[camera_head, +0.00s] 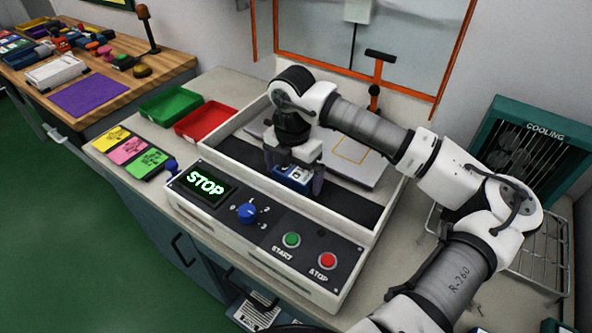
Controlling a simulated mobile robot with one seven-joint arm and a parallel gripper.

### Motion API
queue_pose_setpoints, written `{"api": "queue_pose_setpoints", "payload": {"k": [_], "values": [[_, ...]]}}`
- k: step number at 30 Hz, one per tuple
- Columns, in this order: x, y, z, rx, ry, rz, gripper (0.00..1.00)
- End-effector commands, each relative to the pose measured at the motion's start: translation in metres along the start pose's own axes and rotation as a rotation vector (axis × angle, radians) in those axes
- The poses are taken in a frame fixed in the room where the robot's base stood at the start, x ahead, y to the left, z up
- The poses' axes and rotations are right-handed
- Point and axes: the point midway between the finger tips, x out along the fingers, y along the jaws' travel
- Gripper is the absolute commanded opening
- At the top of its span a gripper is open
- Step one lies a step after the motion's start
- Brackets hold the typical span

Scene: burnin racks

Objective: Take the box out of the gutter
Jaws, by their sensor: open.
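A small blue box with a white label (293,176) sits low inside the long machine, near the front wall of the dark gutter (348,204). My gripper (294,180) points down over the box, with a dark finger at its left and another at its right. The jaws are open around the box; whether the fingers touch it cannot be told. My arm comes in from the lower right and arches over the machine. The underside of the box is hidden.
The machine's front panel shows STOP on its display (205,184), with a blue knob (247,212), green button (291,239) and red button (327,260). Green (170,104) and red (205,119) trays stand left. A cooling unit (530,150) and wire rack (545,250) are right.

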Motion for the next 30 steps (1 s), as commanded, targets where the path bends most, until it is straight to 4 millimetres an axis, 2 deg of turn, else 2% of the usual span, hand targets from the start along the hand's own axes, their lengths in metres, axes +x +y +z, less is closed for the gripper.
{"api": "queue_pose_setpoints", "payload": {"k": [6, 17, 25, 30], "values": [[0.001, 0.000, 0.000, 0.000, 0.000, 0.000, 1.00], [0.001, 0.000, 0.000, 0.000, -0.001, 0.001, 0.54], [-0.001, 0.000, 0.000, 0.000, -0.001, 0.001, 0.54], [-0.012, 0.000, 0.001, 0.001, -0.003, 0.002, 0.54]]}}
